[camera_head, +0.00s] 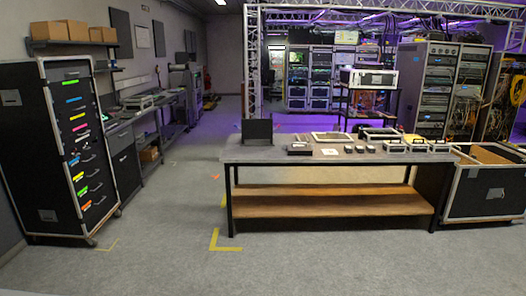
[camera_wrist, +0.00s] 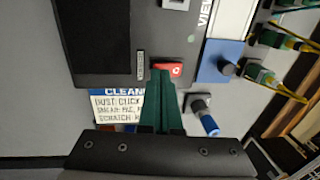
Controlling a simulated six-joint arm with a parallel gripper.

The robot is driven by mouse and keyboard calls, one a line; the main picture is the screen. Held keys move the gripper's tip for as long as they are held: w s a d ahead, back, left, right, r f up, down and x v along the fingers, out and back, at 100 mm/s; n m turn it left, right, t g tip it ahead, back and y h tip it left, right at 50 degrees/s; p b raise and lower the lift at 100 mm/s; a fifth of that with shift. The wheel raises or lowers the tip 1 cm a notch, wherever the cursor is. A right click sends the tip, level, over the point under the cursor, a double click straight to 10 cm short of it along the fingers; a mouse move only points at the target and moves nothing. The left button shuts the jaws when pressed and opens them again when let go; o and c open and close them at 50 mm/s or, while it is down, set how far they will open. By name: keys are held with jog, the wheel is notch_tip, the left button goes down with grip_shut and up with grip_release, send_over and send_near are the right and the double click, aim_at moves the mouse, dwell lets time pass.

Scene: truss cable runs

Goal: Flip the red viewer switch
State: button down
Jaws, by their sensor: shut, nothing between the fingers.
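The red switch (camera_wrist: 172,69) sits on the edge of a dark panel lettered "VIEW…" (camera_wrist: 115,50) in the wrist view. My gripper (camera_wrist: 161,76) has dark green fingers closed together, with nothing held. Its tips are right at the red switch and overlap its left part in the picture; I cannot tell whether they touch it. The switch's position is hard to read. In the head view, a dark upright screen (camera_head: 257,130) stands on the left of the workbench; the red switch cannot be made out there, and my gripper is not visible.
A card headed "CLEAN" (camera_wrist: 117,107) lies left of my fingers. A blue-tipped cylinder (camera_wrist: 205,117) and a blue block with a black knob (camera_wrist: 220,62) are to the right. Green connectors with yellow cables (camera_wrist: 262,76) are farther right. The workbench (camera_head: 240,153) holds several small devices.

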jog(key=shift+f, duration=0.45)
notch_tip(320, 180, up, 7)
jog(key=shift+f, duration=0.1)
dwell(0.6)
jog(key=shift+a+r, duration=0.15)
jog(key=shift+r, duration=0.05)
jog(key=s+a+r+n+y, duration=0.1)
jog(key=s+a+r+n, duration=0.2)
jog(key=a, duration=0.4)
jog(key=s+a+r+n, duration=0.1)
jog(key=a+r+n, duration=0.3)
jog(key=a, duration=0.4)
jog(key=s+a+r+n+g, duration=0.2)
jog(key=s+a+n, duration=0.3)
jog(key=s, duration=0.5)
jog(key=a, duration=0.2)
jog(key=shift+a+r+y, duration=0.15)
jog(key=shift+a+y, duration=0.2)
jog(key=shift+y, duration=0.05)
